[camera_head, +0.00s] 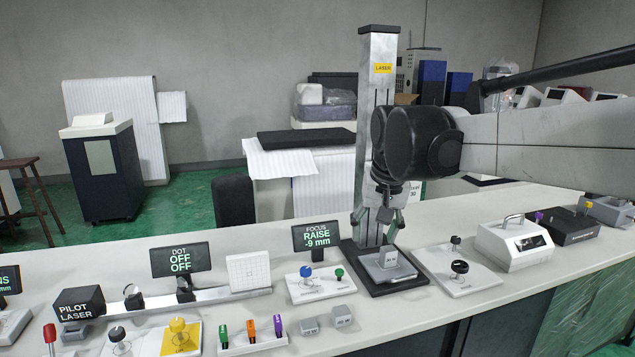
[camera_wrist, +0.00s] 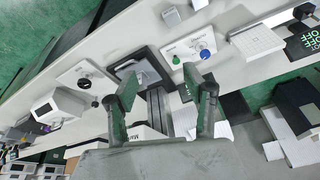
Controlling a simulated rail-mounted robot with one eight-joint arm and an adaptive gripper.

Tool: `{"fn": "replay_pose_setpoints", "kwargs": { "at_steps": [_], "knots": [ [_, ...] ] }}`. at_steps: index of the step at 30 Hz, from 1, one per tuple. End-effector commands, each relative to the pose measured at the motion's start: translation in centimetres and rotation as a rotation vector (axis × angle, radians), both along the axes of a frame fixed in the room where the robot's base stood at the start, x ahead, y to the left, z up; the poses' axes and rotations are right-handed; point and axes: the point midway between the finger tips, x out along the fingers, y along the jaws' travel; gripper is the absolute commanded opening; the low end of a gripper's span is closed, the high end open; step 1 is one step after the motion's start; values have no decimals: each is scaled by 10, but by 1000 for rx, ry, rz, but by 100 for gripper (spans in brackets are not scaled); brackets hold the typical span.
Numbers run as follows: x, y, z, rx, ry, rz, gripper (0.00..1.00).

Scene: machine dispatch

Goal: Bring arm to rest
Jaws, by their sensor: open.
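My arm (camera_head: 560,135) reaches in from the right in the head view. The dark base (camera_wrist: 118,64) lies beyond the fingertips there. The gap between fingertips and block is hard to judge.
A board with blue and green knobs (camera_head: 318,289) is left of the base; a board with black knobs (camera_head: 460,275) and a white box (camera_head: 514,244) are right. The focus display (camera_head: 316,237) reads RAISE -9 mm. Two small grey blocks (camera_head: 341,317) lie near the bench's front edge.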

Motion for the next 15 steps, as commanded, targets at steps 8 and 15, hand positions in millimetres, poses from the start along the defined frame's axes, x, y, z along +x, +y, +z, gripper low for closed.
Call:
{"fn": "replay_pose_setpoints", "kwargs": {
  "at_steps": [8, 15],
  "knots": [
    [-77, -32, -8, -7, -87, 6, 47],
    [-139, -54, -28, -21, -164, 13, 47]
  ]
}}
